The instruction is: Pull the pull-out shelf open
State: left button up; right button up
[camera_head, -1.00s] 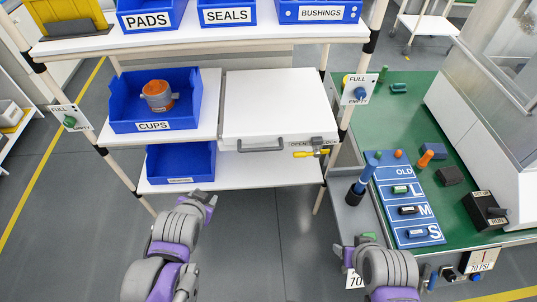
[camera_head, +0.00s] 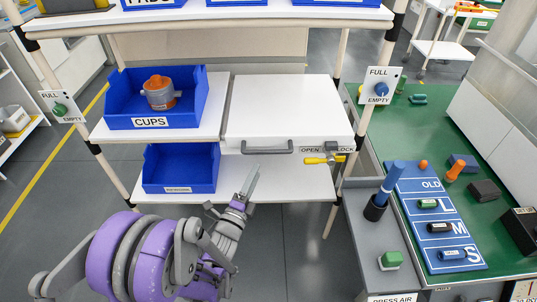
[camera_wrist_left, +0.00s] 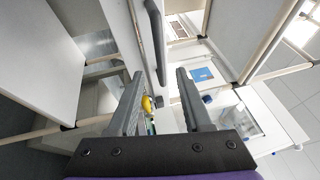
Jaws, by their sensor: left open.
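The pull-out shelf (camera_head: 280,105) is a white slab right of the cups shelf in the head view, its front edge about level with that shelf's edge. A grey bar handle (camera_head: 267,148) is on its front; it also shows as a dark bar in the left wrist view (camera_wrist_left: 156,40). A yellow latch lever (camera_head: 320,161) points left, under the OPEN side of the OPEN/LOCK label. My left gripper (camera_head: 254,174) is open and empty, just below and in front of the handle. In the wrist view its fingers (camera_wrist_left: 157,75) are apart, with the handle beyond the tips. My right gripper is out of view.
A blue CUPS bin (camera_head: 190,112) holds an orange and grey part (camera_head: 159,92). Another blue bin (camera_head: 203,172) sits on the lower white shelf (camera_head: 295,183). A green workbench (camera_head: 440,130) stands at the right. The floor (camera_head: 300,245) before the rack is clear.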

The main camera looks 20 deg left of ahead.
aim_at(266, 152)
pick_arm(q)
jog(key=x, duration=0.9)
jog(key=shift+w+r, duration=0.1)
jog(key=shift+w, duration=0.1)
jog(key=shift+c, duration=0.2)
grip_shut()
dwell(0.9)
